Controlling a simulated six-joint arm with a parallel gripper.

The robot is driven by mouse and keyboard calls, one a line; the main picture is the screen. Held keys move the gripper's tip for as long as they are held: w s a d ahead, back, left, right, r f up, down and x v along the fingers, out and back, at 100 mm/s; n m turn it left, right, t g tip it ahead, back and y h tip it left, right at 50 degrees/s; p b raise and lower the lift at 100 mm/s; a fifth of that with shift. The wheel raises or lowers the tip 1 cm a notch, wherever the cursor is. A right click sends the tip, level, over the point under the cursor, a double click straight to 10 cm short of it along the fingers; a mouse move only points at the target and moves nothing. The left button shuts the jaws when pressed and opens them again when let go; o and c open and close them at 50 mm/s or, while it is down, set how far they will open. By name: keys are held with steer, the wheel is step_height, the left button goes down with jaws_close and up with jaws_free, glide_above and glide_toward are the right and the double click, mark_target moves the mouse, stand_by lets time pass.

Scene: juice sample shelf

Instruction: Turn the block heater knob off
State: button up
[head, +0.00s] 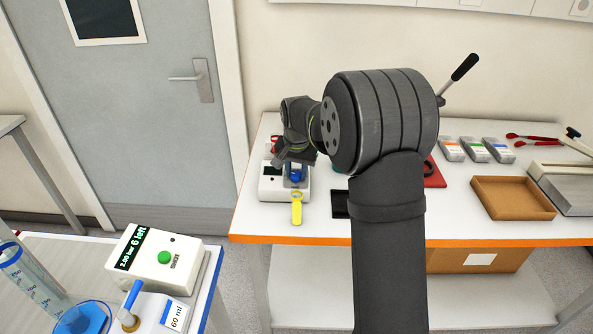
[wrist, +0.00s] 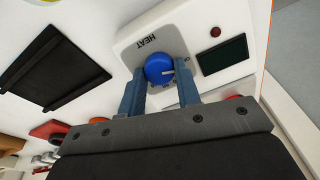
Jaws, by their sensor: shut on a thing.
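The block heater (head: 270,192) is a white box on the orange-edged bench, with its front near the bench's front edge. In the wrist view its pale panel (wrist: 133,37) reads "HEAT" beside a round blue knob (wrist: 158,68). The knob carries a pale pointer mark on its side towards the dark display (wrist: 224,56). My gripper (wrist: 160,78) has its two blue fingers on either side of the knob, shut on it. In the head view the knob (head: 296,176) shows just below my gripper (head: 296,170). A small red lamp (wrist: 215,31) is on the panel.
A brown tray (head: 512,198) and several small boxes (head: 474,150) stand further right. A separate table with a green-button device (head: 160,258) is front left.

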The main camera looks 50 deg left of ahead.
steer(key=shift+n, duration=0.4)
steer(key=o, duration=1)
steer(key=shift+c, duration=0.2)
step_height(320, 180, up, 17)
steer(key=s+d, duration=0.2)
steer(key=shift+d+r, duration=0.15)
steer(key=shift+d, duration=0.05)
steer(key=f, duration=0.5)
steer(key=w+a+f, duration=0.1)
steer(key=f, duration=0.5)
steer(key=w+a+f, duration=0.1)
steer(key=f, duration=0.5)
steer(key=shift+a+f, duration=0.15)
steer(key=shift+a, duration=0.05)
